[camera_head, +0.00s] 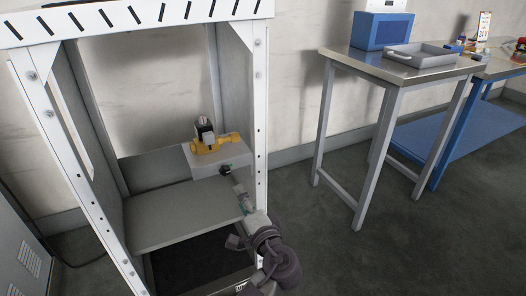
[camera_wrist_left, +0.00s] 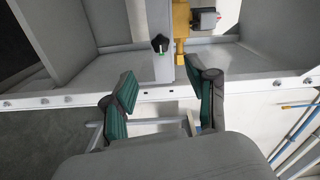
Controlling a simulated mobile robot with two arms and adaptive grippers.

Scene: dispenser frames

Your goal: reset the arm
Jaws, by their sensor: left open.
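My left gripper (camera_head: 242,192) is at the front right of a white dispenser frame (camera_head: 258,120). In the left wrist view the gripper (camera_wrist_left: 160,88) is open, its two green-padded fingers wide apart with nothing between them. Beyond the fingertips is a black knob (camera_wrist_left: 160,44) with a small green spot; it also shows in the head view (camera_head: 225,169), on the front of a light grey block. A yellow valve-like fitting (camera_head: 212,143) with a grey and black part on top sits on that block. The gripper appears apart from both. My right gripper is not in view.
Grey shelf panels (camera_head: 170,215) fill the frame's lower part, and its right post stands close to my left arm. A metal table (camera_head: 440,68) at the right carries a blue box (camera_head: 381,31) and a grey tray (camera_head: 420,55). The floor between frame and table is clear.

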